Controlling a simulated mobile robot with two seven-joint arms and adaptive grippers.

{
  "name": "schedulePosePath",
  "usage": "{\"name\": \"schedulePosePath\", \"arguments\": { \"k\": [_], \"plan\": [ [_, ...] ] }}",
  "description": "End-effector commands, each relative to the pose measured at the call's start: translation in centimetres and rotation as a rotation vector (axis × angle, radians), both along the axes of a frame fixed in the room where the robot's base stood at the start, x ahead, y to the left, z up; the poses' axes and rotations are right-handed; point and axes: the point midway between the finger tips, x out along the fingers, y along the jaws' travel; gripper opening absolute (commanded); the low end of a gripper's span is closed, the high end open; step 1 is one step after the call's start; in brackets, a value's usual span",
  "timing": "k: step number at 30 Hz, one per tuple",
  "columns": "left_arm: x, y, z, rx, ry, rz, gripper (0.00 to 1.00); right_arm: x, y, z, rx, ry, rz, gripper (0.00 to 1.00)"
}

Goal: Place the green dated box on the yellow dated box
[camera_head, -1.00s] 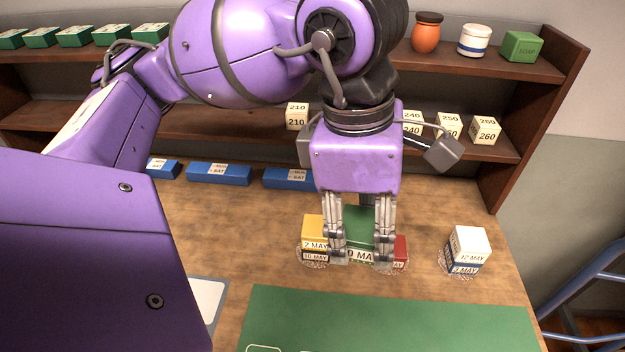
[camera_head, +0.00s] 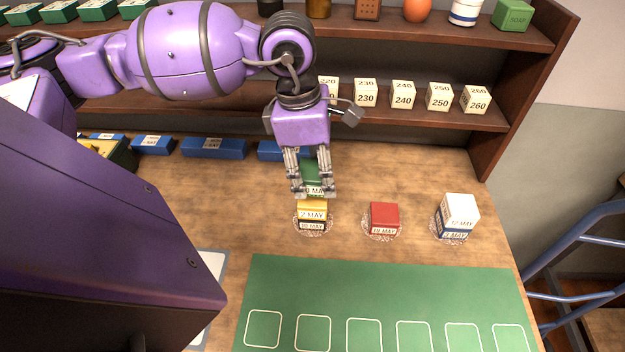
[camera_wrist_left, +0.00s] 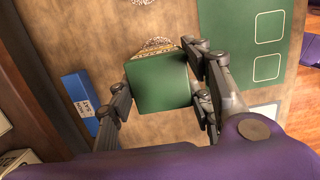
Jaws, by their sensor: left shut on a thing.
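My left gripper (camera_head: 314,194) is shut on the green dated box (camera_head: 313,174) and holds it up. In the head view the green box appears just behind and above the yellow dated box (camera_head: 312,209); I cannot tell whether they touch. My right gripper is not in view.
A red dated box (camera_head: 384,215) stands on a doily to the right. A white box on a blue one (camera_head: 458,213) stands further right. A green mat (camera_head: 385,290) with white squares lies in front. Blue boxes (camera_head: 213,148) line the back, below shelves of numbered boxes (camera_head: 403,94).

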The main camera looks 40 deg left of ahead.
Motion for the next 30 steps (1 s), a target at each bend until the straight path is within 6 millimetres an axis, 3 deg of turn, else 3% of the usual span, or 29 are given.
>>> {"name": "schedulePosePath", "arguments": {
  "k": [10,22,23,27,30],
  "plan": [
    [0.4,0.7,-3.8,0.000,0.000,0.001,0.18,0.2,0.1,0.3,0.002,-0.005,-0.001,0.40],
    [0.4,0.7,-4.5,0.000,0.001,0.000,0.18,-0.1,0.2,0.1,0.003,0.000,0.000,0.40],
    [0.4,0.7,-4.5,0.001,0.001,0.000,0.49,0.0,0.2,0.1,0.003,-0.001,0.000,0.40],
    [0.4,0.7,-4.4,0.000,0.000,0.000,0.66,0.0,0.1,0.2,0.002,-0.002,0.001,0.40],
    [0.4,0.7,-4.4,0.001,-0.001,0.000,0.66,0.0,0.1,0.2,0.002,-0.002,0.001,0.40]
  ]
}}
